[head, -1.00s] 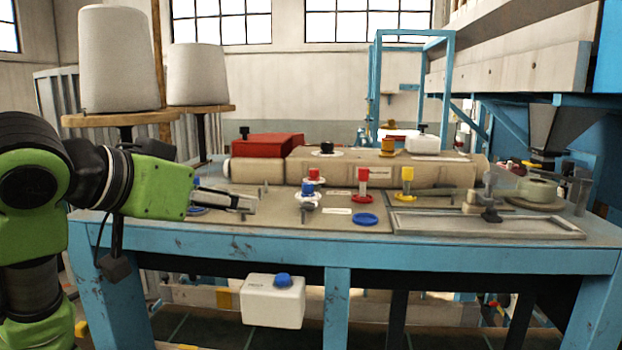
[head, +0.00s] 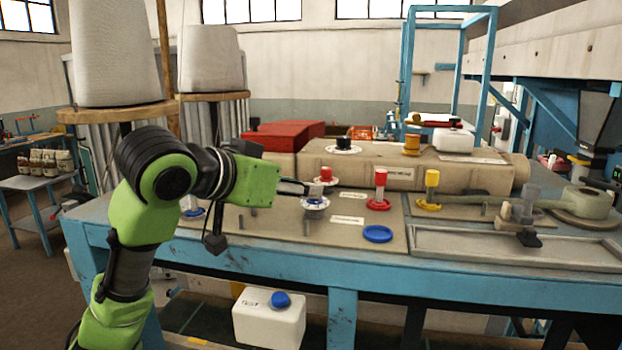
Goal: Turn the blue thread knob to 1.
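The blue thread knob (head: 314,200) sits on a white dial (head: 315,206) on the workbench panel, in front of a red knob (head: 325,175) on a similar dial. My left gripper (head: 308,190) reaches in from the left, with its fingertips at the blue knob. The fingers cover much of the knob, so I cannot tell whether they touch or grip it. The dial marks are too small to read. My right gripper is not in view.
A red-capped post (head: 380,188), a yellow post (head: 431,188) and a blue ring (head: 378,234) stand or lie right of the knob. A metal tray (head: 510,240) lies at right.

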